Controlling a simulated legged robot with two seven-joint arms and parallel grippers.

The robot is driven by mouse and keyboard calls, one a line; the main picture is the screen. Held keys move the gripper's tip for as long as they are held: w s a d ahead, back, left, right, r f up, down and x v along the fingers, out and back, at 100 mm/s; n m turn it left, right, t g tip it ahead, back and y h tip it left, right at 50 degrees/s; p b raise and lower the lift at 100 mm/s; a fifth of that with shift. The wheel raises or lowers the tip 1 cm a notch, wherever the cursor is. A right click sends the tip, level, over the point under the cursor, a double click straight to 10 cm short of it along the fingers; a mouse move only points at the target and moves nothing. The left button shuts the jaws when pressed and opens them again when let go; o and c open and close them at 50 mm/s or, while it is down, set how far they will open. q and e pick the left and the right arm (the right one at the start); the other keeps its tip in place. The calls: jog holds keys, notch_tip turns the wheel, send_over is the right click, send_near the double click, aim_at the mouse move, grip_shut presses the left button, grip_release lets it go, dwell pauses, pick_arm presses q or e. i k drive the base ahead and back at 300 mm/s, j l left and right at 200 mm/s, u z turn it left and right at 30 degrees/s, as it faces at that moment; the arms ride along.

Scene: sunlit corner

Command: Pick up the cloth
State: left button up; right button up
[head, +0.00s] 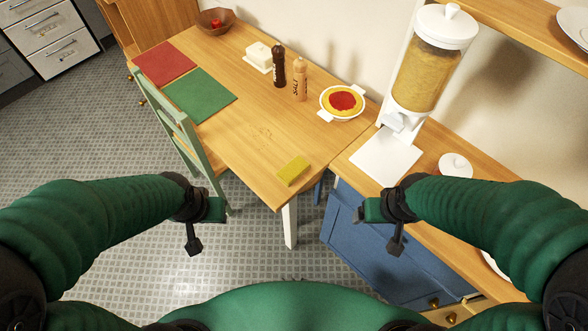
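A small yellow rectangle, which looks like the folded cloth (293,170), lies flat on the wooden table (236,138) near its front corner. My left gripper (203,228) hangs to the left of the cloth and nearer to me, over the floor and apart from the table. My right gripper (388,228) is to the right of the cloth and nearer to me, in front of the blue cabinet. Neither gripper touches the cloth, and nothing shows held in either. Whether their fingers are open or shut is unclear.
A pasta plate (342,102), salt and pepper mills (299,80), a butter dish (258,57) and placemats (199,95) sit farther back. A green chair (180,135) stands at the table's left. A cereal dispenser (420,75) stands on the right counter.

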aim_at(289, 174)
jog(key=i+j+u, duration=0.15)
jog(key=i+u, duration=0.2)
jog(key=i+j+u, duration=0.1)
jog(key=u, duration=0.3)
jog(key=i+l, duration=0.05)
jog(key=i, duration=0.05)
